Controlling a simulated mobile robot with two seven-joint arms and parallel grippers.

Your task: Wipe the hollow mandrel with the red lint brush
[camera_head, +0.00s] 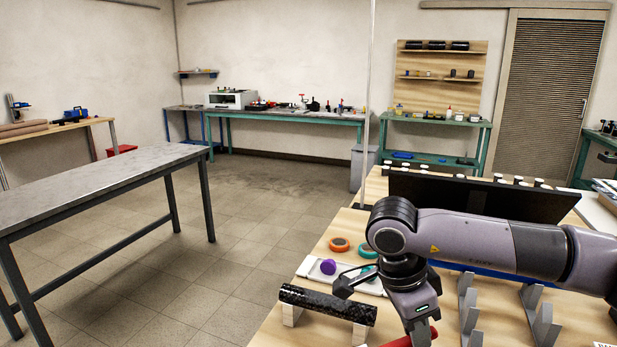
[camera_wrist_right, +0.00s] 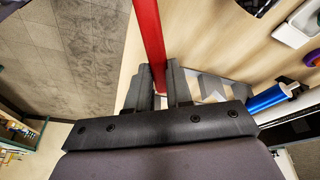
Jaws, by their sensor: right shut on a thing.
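The hollow mandrel (camera_head: 328,304), a dark glossy carbon-patterned tube, lies across two pale supports near the table's front-left edge in the head view. My right gripper (camera_head: 419,328) is to the right of the mandrel and apart from it. It is shut on the red lint brush (camera_head: 412,339), only partly visible at the bottom of the head view. In the right wrist view the long red brush (camera_wrist_right: 149,38) runs up from between the fingers (camera_wrist_right: 160,88); its far end is out of frame. My left gripper is not in view.
A white tray (camera_head: 313,270) with a purple round thing (camera_head: 328,266) stands behind the mandrel, with an orange ring (camera_head: 339,244) beyond. Grey V-shaped stands (camera_head: 468,305) are right of my gripper. A blue cylinder (camera_wrist_right: 268,98) shows in the wrist view.

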